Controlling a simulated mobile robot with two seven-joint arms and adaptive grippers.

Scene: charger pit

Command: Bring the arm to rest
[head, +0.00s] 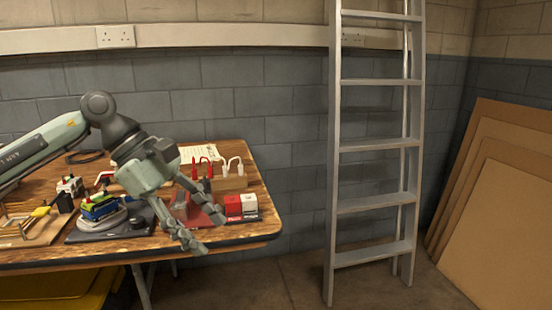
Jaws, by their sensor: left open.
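My left arm comes in from the left over a wooden table (255,216). My left gripper (205,230) is open, with its two fingers apart, pointing down and to the right over the table's front right part. I see nothing between the fingers. The gripper hides part of a red item behind it. A red and white block (241,207) lies just right of the fingers. A blue, green and yellow block (100,207) sits on a grey and black device (110,228) to the gripper's left. My right gripper is not in view.
A rack with red and white hooked pieces (232,181) stands behind the gripper. A board with a yellow-handled tool (36,218) lies at the left. A ladder (376,147) leans at the wall, and brown boards (503,220) lean at the right. Floor between table and ladder is clear.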

